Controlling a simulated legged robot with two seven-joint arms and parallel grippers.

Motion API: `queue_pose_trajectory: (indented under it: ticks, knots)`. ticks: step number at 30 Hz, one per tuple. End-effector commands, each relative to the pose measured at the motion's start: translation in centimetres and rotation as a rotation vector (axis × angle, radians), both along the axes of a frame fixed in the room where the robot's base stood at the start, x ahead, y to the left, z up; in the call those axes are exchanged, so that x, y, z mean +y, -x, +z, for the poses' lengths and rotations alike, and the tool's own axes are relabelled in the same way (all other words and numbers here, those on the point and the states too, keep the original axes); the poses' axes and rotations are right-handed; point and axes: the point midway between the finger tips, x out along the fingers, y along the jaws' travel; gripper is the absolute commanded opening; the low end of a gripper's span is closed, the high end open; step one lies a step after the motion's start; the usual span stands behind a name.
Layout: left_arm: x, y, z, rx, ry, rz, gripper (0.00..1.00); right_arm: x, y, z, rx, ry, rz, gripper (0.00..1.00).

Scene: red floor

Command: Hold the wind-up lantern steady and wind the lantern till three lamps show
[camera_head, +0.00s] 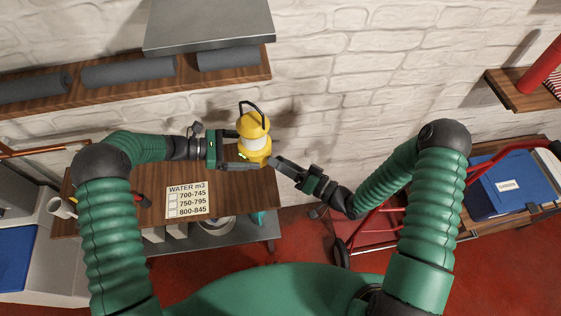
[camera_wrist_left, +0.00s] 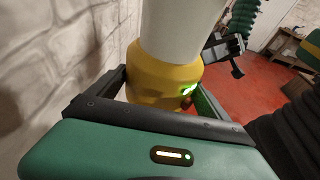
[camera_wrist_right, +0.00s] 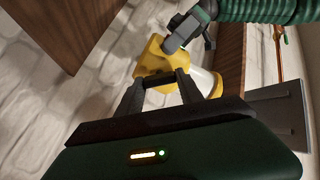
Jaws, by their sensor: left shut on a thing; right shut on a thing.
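A green light glows on the base there; how many lamps are lit is too small to tell. My right gripper (camera_head: 273,161) is shut at the right side of the base, on the crank, which its fingers mostly hide.
A card (camera_head: 187,200) headed "WATER m3" lies on the bench (camera_head: 120,218). A wall shelf (camera_head: 130,88) with dark rolls and a grey metal hood (camera_head: 208,25) are above. A red trolley frame (camera_head: 375,232) and a blue box (camera_head: 497,186) stand right. Red floor shows between.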

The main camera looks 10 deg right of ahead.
Motion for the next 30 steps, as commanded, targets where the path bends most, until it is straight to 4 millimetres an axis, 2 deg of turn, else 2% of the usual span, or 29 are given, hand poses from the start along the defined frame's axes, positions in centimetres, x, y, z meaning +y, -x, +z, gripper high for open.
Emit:
queue_pose_trajectory:
  ticks: [15, 30]
  knots:
    - [-0.01, 0.18, 0.08, 0.002, 0.003, -0.006, 0.67, -0.45, -0.37, -0.15, 0.318, -0.308, -0.006, 0.03]
    - [-0.09, 0.21, 0.12, 0.002, 0.004, -0.007, 0.67, -0.36, -0.36, -0.23, 0.451, -0.437, -0.001, 0.03]
